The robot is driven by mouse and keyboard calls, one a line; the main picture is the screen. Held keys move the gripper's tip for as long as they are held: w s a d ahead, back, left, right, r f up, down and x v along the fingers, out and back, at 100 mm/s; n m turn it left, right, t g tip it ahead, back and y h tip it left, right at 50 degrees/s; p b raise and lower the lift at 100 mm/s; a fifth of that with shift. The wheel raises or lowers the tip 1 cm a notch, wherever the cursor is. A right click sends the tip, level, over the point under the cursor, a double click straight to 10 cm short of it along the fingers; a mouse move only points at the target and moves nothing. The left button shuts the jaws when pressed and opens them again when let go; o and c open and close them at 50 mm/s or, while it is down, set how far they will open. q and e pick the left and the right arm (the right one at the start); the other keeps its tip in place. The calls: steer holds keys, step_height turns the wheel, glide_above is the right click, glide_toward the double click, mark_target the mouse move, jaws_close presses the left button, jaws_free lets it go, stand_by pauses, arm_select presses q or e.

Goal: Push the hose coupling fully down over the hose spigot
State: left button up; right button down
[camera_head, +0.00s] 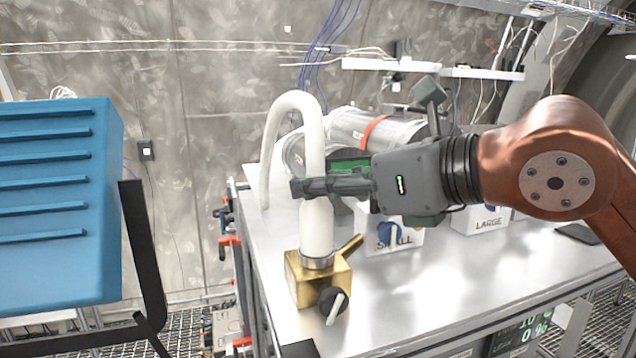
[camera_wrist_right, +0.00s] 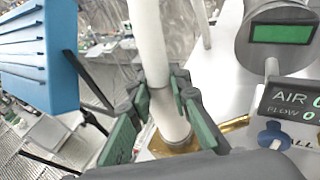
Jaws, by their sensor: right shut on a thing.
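The hose coupling (camera_head: 317,228) is a white sleeve at the end of a thick white hose (camera_head: 297,102). It stands upright over a brass block (camera_head: 315,283), in line with its top port. A grey ring (camera_head: 318,261) sits where the coupling meets the block. The spigot is hidden, and I cannot tell how deep the coupling sits. My right gripper (camera_head: 318,187) comes in from the right and is shut around the coupling's upper part. In the wrist view, its green-padded fingers stand either side of the white coupling (camera_wrist_right: 168,118). My left gripper is not in view.
The block has a brass side handle (camera_head: 350,245) and a black knob (camera_head: 332,300). A metal cylinder with a red band (camera_head: 395,132) lies behind the gripper. SMALL (camera_head: 394,242) and LARGE (camera_head: 487,222) boxes stand right. The front tabletop (camera_head: 430,285) is clear. A blue cabinet (camera_head: 60,200) is left.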

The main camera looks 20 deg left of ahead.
steer(key=shift+f+b, duration=0.65)
steer(key=shift+f, duration=0.2)
steer(key=c, duration=1.7)
jaws_free()
steer(key=v, duration=1.2)
